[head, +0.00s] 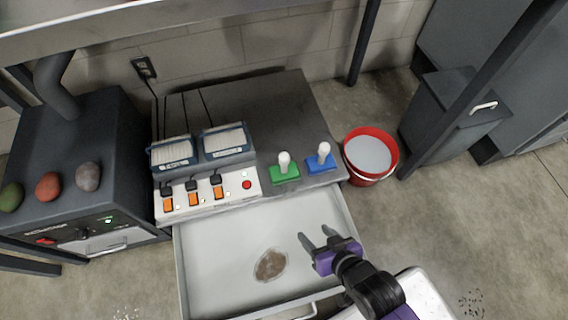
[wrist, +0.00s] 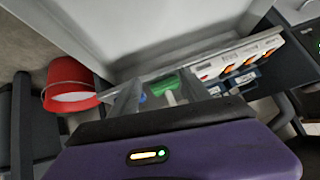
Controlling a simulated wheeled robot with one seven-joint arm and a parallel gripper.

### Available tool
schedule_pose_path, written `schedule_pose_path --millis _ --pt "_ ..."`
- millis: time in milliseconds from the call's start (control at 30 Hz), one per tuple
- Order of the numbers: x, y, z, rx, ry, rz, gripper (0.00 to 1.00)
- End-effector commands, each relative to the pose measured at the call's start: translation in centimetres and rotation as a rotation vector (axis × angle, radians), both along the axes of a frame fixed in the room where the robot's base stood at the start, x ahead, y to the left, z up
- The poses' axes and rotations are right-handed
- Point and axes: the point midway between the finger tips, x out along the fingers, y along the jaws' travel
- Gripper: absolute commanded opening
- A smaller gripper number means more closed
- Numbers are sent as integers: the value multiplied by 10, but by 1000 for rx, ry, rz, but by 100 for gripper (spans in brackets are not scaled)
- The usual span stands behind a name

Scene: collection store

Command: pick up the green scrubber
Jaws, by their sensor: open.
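The green scrubber (head: 285,174) has a flat green base and an upright white handle. It stands on the dark grey bench top near its front edge, left of a similar blue scrubber (head: 320,163). My gripper (head: 315,235) is open and empty, over the pulled-out drawer, in front of and a little right of the green scrubber, not touching it. In the wrist view the green scrubber (wrist: 163,84) shows between the two fingers, with a bit of the blue one beside it.
The open pale drawer (head: 215,270) holds a flat brown patch or object (head: 270,264). A switch strip (head: 235,193) with orange switches and a red button lies left of the scrubbers. A red bucket (head: 371,178) stands right of the bench. A dark cabinet (head: 75,160) bears three egg-shaped stones.

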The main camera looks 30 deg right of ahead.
Motion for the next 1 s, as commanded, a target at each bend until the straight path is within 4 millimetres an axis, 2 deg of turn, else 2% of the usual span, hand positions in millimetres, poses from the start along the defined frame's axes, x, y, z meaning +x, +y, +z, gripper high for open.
schedule_pose_path --millis 33,200,367,467,600,700,900,1000 --pt "21 2 1 14 35 -6 55" --pt "73 7 -16 54 200 -35 55" --pt "122 7 -11 77 355 -68 55" --pt "153 4 4 83 451 -93 55" --pt "191 -3 36 80 585 -134 55" --pt "211 -10 62 76 665 -165 55" --pt "234 -20 102 62 769 -211 55" --pt "239 -22 112 57 797 -225 55"
